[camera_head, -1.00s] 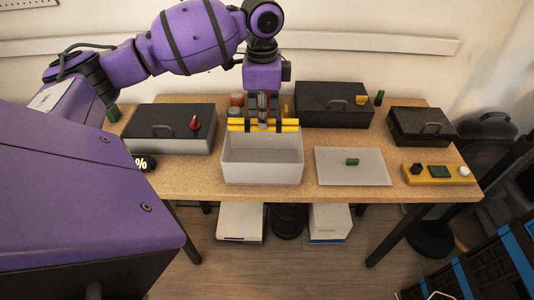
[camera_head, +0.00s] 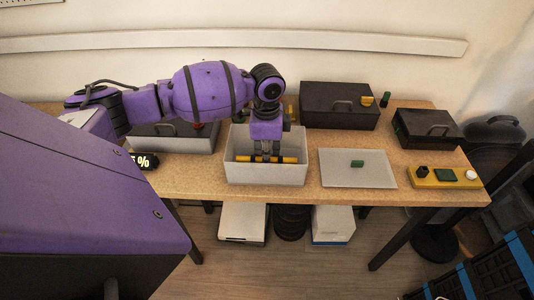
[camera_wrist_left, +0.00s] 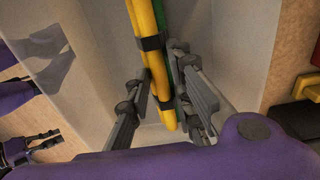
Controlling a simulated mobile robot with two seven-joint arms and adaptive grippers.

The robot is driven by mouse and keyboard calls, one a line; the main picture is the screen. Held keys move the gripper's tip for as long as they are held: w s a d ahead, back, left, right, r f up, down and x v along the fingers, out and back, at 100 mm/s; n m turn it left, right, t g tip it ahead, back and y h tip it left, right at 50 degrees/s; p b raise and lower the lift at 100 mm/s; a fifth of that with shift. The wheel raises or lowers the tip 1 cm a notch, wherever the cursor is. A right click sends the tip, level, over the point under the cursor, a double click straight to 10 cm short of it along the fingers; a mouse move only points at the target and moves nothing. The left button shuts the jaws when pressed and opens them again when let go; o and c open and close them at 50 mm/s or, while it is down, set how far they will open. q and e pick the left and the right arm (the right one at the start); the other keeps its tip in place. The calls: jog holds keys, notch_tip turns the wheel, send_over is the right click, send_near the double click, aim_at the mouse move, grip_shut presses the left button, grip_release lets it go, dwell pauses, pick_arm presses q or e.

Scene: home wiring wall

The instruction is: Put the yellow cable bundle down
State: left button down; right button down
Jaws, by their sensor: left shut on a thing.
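The yellow cable bundle (camera_head: 291,160) lies crosswise inside the open light-grey box (camera_head: 265,174), below its rim. In the left wrist view the bundle (camera_wrist_left: 152,60) shows yellow cables, a green one beside them, and a black band. My left gripper (camera_head: 266,157) points down into the box and is shut on the bundle, with a finger on either side. The left wrist view also shows the gripper (camera_wrist_left: 163,92) against the pale box interior. I cannot tell whether the bundle touches the box floor.
A grey tray (camera_head: 335,175) with a green piece (camera_head: 357,164) lies right of the box. Dark lidded cases (camera_head: 338,112) (camera_head: 427,138) stand behind and to the right. A yellow strip (camera_head: 430,183) lies front right. Another case (camera_head: 170,145) stands left, partly behind my arm.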

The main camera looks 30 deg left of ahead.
pick_arm(q)
jog(key=shift+r, duration=0.1)
jog(key=c, duration=1.5)
grip_release()
jog(key=shift+c, duration=0.2)
notch_tip(320, 180, up, 12)
